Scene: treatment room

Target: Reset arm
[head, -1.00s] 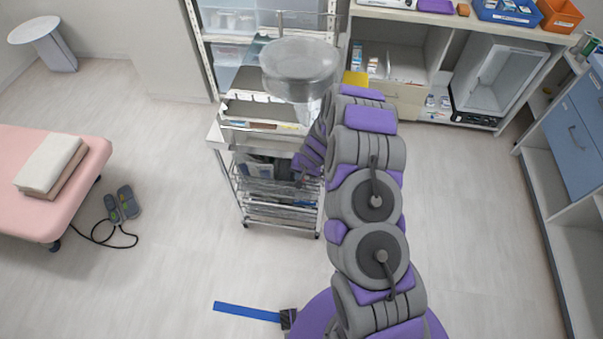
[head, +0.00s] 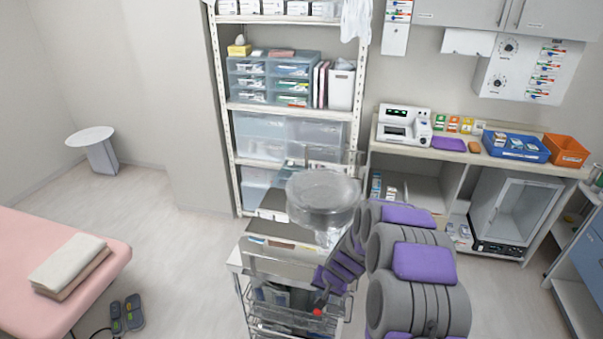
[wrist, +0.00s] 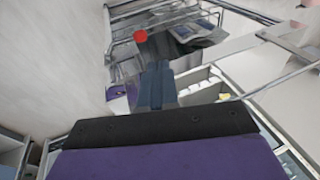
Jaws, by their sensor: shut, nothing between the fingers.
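My gripper (wrist: 156,88) points away from the camera in the wrist view, its grey-blue fingers together with nothing between them. In the head view, my purple and grey arm reaches up from the lower right and bends down beside the metal trolley (head: 246,312). My gripper is small and partly hidden there, so its fingers are not clear. A small red round thing (wrist: 140,36) lies beyond the fingertips in the wrist view; a red spot (head: 317,311) also shows by the trolley's wire basket. A clear round bowl-like container (head: 322,197) stands above the trolley, close to my arm.
A shelf rack (head: 226,130) with drawers and bins stands behind the trolley. A counter (head: 462,155) with a device, blue tray and orange bin is at right. A pink bed (head: 40,235) with folded towels is at left.

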